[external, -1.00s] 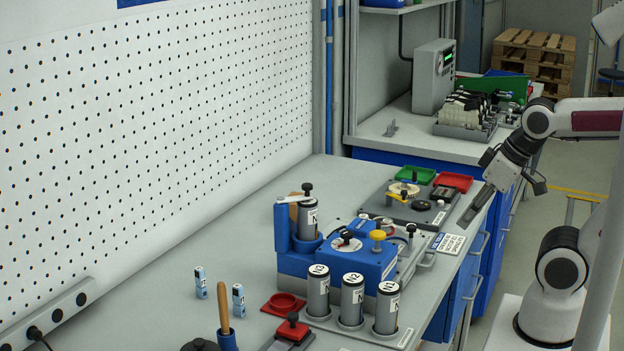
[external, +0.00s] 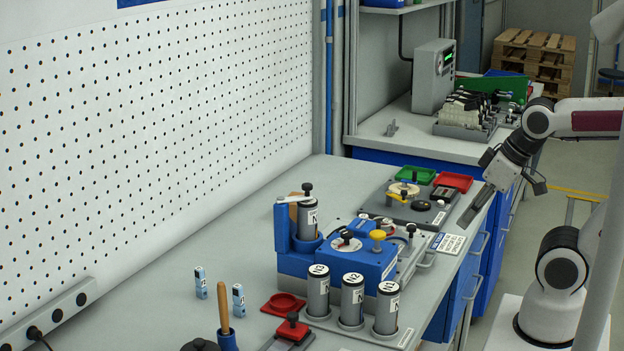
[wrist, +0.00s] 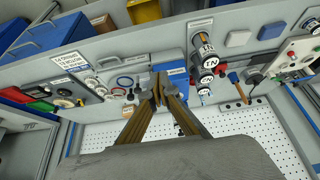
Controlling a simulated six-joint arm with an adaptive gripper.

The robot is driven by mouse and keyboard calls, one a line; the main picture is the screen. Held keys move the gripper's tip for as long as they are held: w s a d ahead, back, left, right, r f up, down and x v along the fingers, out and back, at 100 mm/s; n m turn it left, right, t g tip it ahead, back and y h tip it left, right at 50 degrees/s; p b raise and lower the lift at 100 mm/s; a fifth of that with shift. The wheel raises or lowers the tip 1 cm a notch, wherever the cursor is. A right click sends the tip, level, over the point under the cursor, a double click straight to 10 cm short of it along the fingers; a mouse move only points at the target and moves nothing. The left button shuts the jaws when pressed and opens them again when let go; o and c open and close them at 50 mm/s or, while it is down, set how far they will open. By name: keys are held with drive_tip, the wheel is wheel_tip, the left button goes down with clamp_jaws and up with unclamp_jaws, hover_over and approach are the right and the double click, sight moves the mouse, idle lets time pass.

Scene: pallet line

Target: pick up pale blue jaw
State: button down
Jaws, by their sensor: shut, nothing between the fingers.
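Two small pale blue blocks with dark markings, likely the pale blue jaws, stand upright on the grey bench in the external view. One jaw (external: 200,283) is at the left near the pegboard; the other jaw (external: 238,301) stands just right of it, near a wooden-handled tool. I cannot pick either out with certainty in the wrist view. My gripper (external: 465,224) is shut and empty, pointing down over the bench's right edge, far right of both blocks. In the wrist view its fingertips (wrist: 157,90) meet in the middle.
A blue fixture (external: 365,268) and upright grey cylinders (external: 352,300) stand between my gripper and the blocks. Green (external: 416,175) and red (external: 453,182) trays lie behind. The wooden-handled tool (external: 224,310) stands in a blue holder. Bare bench lies left of the fixture.

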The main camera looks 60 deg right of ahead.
idle(0.3)
drive_tip(key=c, duration=2)
unclamp_jaws()
drive_tip(key=shift+w, duration=0.1)
drive_tip(key=w+a+t+y, duration=0.1)
drive_tip(key=w+a, duration=0.4)
drive_tip(key=w, duration=0.3)
drive_tip(key=w+a+r+n+t+y, duration=0.1)
drive_tip(key=w+a+t, duration=0.1)
drive_tip(key=w+a, duration=0.35)
drive_tip(key=w+a+t+y, duration=0.1)
drive_tip(key=w+a, duration=0.2)
drive_tip(key=w, duration=0.6)
drive_tip(key=shift+w+a+f+m+t+h, duration=0.15)
drive_tip(key=shift+w+a+f+t+h, duration=0.35)
drive_tip(key=shift+w+a+f+t, duration=1.1)
drive_tip(key=shift+w+a+f+m+t+h, duration=0.15)
drive_tip(key=shift+w+a+f+h, duration=0.6)
drive_tip(key=shift+w, duration=1.75)
drive_tip(key=shift+w+a+f+m+t+h, duration=0.25)
drive_tip(key=shift+w+a+f+t, duration=0.5)
drive_tip(key=shift+w+a+f, duration=1)
drive_tip(key=shift+w+d+r, duration=0.2)
drive_tip(key=shift+w+d, duration=0.1)
drive_tip(key=shift+d, duration=0.05)
